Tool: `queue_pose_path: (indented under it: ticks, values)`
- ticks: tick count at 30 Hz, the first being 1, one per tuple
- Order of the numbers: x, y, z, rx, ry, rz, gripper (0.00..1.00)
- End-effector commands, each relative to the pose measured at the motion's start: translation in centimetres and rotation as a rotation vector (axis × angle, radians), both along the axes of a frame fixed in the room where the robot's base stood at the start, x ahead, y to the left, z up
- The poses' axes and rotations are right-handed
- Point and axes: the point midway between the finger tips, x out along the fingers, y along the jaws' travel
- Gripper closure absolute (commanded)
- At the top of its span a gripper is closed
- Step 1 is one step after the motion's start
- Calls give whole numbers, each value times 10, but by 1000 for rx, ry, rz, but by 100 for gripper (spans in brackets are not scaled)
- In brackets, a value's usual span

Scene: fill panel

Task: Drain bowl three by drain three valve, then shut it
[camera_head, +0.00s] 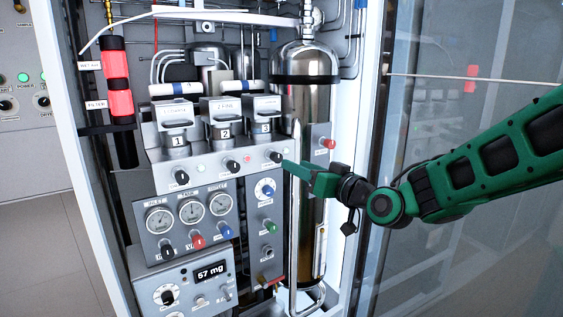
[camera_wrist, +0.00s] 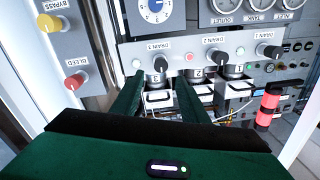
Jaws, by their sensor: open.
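Bowl three (camera_head: 264,128) is the rightmost of three numbered metal bowls in the head view. The black drain three valve knob (camera_head: 275,157) sticks out of the sloped grey panel below it. In the wrist view, which is upside down, this knob (camera_wrist: 160,64) lies ahead between the fingers, under its drain label. My gripper (camera_head: 288,166) is just right of and below the knob in the head view. Its fingers are apart in the wrist view (camera_wrist: 160,80), with nothing held. I cannot tell whether a finger touches the knob. The liquid level in bowl three is not visible.
Drain two (camera_head: 232,166) and drain one (camera_head: 181,177) knobs sit to the left. A red light (camera_head: 247,160) lies between drains two and three. A dial (camera_head: 265,188) and green knob (camera_head: 270,227) are below. A red bleed knob (camera_head: 327,143) and steel cylinder (camera_head: 304,215) are close right.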

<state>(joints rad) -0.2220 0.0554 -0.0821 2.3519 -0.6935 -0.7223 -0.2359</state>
Motion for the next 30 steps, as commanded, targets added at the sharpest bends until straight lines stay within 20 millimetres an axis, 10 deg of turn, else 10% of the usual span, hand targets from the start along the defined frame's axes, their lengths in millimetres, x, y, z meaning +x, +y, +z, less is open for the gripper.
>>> queue_pose_path:
  ticks: [12, 27, 30]
  values:
    - [55, 42, -1, -2, 2, 2, 60]
    - [66, 50, -1, -2, 2, 1, 60]
    - [66, 50, -1, -2, 2, 1, 83]
